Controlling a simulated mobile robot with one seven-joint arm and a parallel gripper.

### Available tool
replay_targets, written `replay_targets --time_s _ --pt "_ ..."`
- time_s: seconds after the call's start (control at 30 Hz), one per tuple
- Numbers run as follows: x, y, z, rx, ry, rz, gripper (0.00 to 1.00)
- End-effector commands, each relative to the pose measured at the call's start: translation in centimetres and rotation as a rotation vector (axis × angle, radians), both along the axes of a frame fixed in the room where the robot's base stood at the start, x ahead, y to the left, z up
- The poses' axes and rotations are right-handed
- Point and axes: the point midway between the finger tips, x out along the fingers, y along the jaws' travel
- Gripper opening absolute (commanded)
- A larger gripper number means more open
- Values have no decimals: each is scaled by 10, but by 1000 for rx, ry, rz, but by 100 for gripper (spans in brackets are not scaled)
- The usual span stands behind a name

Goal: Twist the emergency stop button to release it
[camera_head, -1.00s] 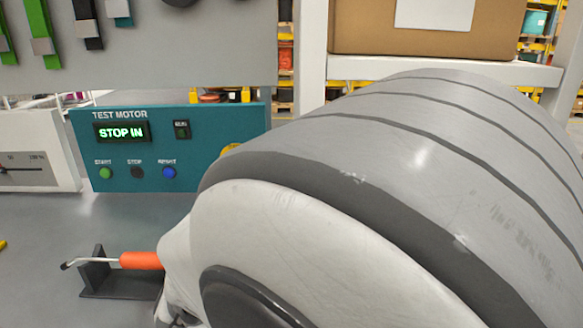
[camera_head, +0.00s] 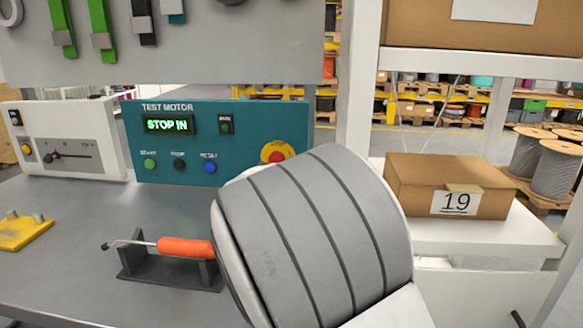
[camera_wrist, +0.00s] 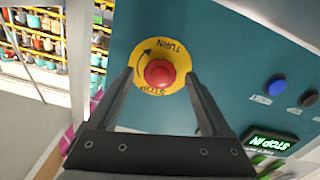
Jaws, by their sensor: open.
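The red emergency stop button (camera_wrist: 160,73) sits on a yellow disc (camera_wrist: 178,56) marked TURN and STOP, with a curved arrow, on the teal test motor panel (camera_wrist: 130,30). In the wrist view my gripper (camera_wrist: 160,78) is open, one finger on each side of the button. The fingers appear apart from it; how far their tips are from the panel is unclear. In the head view the button (camera_head: 277,154) is partly hidden by my arm, and my gripper is hidden behind it. The panel's display (camera_head: 168,125) reads STOP IN in green.
Below the display are a green button (camera_head: 150,163), a black one and a blue one (camera_head: 210,167). A hooked tool with an orange handle (camera_head: 186,247) rests on a dark stand. A cardboard box marked 19 (camera_head: 420,180) sits on the right shelf.

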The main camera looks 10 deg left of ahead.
Motion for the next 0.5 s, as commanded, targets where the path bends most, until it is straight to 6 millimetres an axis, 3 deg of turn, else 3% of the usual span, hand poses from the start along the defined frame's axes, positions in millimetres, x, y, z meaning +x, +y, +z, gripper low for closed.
replay_targets --time_s 0.4,0.43,0.5 --pt "9 1 0 0 0 1 82" --pt "9 1 0 0 0 1 81" --pt "9 1 0 0 0 1 68"
